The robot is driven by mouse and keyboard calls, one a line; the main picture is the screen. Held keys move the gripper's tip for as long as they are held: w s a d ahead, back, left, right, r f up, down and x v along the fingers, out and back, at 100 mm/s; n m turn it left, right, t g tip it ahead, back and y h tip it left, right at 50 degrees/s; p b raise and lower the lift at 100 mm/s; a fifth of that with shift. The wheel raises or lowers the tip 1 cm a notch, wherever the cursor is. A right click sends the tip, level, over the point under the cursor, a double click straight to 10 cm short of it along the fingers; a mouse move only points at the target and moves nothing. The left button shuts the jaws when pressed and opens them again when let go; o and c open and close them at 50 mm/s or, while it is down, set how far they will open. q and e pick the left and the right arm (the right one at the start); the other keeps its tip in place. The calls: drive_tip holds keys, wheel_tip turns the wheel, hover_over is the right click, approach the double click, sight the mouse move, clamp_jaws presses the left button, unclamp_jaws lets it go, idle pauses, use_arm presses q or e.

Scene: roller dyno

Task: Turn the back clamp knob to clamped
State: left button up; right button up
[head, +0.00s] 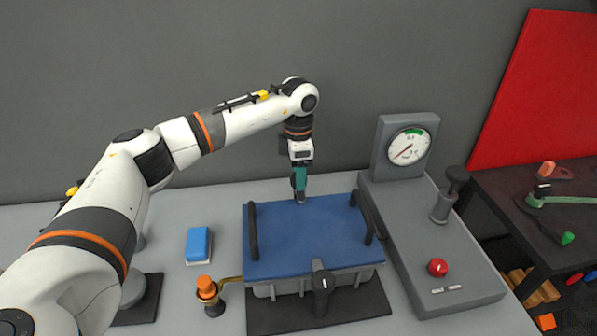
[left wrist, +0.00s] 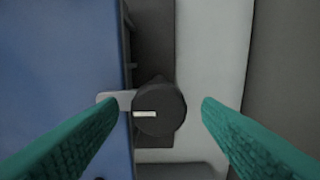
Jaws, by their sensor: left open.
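The back clamp knob (left wrist: 165,110) shows in the left wrist view as a dark round knob with a white mark, beside the edge of the blue lid (left wrist: 60,70). The mark points left, towards the lid. My left gripper (left wrist: 160,112) is open, with its green fingers on either side of the knob and apart from it. In the head view my left gripper (head: 300,198) points down at the back edge of the blue lid (head: 300,235), which hides the back knob. A front clamp knob (head: 323,282) stands at the box's front. My right gripper is out of view.
A grey console with a gauge (head: 408,147), a red button (head: 437,267) and a dark-topped post (head: 452,185) stands right of the box. A blue-and-white block (head: 198,244) and an orange knob on brass (head: 206,288) are to the left.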

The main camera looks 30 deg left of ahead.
use_arm(q)
wheel_tip(320, 180, up, 12)
drive_tip(key=b, duration=0.2)
drive_tip(key=shift+f, duration=0.2)
drive_tip(key=shift+f, duration=0.1)
idle(0.3)
